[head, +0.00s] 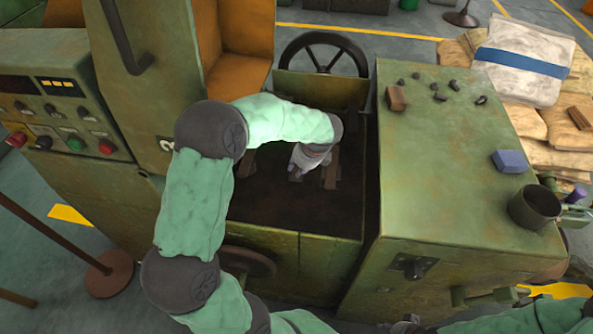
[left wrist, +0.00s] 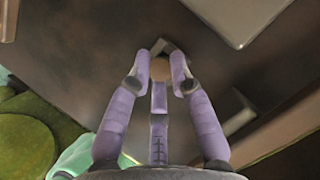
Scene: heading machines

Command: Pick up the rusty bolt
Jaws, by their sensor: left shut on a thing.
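My left gripper (head: 298,172) reaches down into the dark recessed bed of the green machine, and my arm hides part of the bed. In the left wrist view its purple fingers (left wrist: 160,75) are closed around a small brownish round-ended piece (left wrist: 160,68), which I take to be the rusty bolt. Most of it is hidden by the fingers, and I cannot tell whether it touches the bed. A grey angular bit (left wrist: 165,46) shows just beyond the fingertips. In the head view the bolt is too small and covered to make out.
Brown bars (head: 330,170) stand in the bed beside the gripper. The green cabinet top (head: 430,190) at right carries several small dark parts, a brown block (head: 396,98), a blue block (head: 510,161) and a dark cup (head: 535,206). A handwheel (head: 324,55) stands behind.

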